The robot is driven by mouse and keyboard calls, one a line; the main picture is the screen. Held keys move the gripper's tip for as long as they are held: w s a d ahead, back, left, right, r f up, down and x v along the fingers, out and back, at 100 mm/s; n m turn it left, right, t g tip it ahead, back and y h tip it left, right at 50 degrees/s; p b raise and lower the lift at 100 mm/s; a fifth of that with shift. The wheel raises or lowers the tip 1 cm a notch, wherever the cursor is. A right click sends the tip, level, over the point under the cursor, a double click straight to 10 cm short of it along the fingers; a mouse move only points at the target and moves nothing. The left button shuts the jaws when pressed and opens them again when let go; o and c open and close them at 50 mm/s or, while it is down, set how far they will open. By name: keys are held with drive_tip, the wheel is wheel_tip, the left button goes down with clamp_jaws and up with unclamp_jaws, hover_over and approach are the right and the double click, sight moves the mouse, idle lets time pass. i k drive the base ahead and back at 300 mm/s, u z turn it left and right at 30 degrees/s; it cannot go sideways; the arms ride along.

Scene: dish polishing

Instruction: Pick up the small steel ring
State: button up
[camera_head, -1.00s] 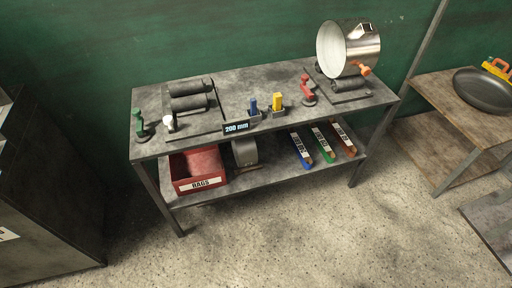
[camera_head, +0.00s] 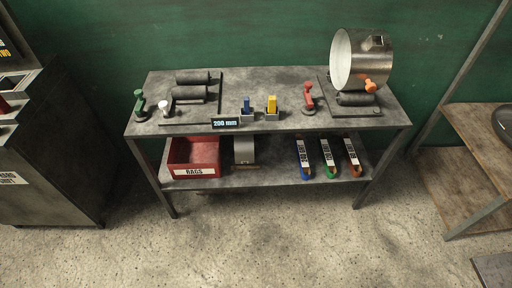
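A much larger shiny steel drum (camera_head: 362,60) with an orange knob rests on rollers at the right end of the bench top. My gripper is not in view.
The bench (camera_head: 300,86) also holds empty rollers (camera_head: 192,92), red and green clamps and a "200 mm" display (camera_head: 226,122). The rags bin (camera_head: 194,157) and several coloured strips share the lower shelf (camera_head: 270,178). A cabinet stands left, a wooden table (camera_head: 480,130) right. The floor in front is clear.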

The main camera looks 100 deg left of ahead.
sight(244, 144)
drive_tip(key=i, duration=0.7)
drive_tip(key=u, duration=3.95)
drive_tip(key=i, duration=0.1)
drive_tip(key=z, duration=2.55)
drive_tip(key=k, duration=0.25)
drive_tip(key=u, duration=2.25)
drive_tip(key=k, duration=0.15)
drive_tip(key=u, duration=0.9)
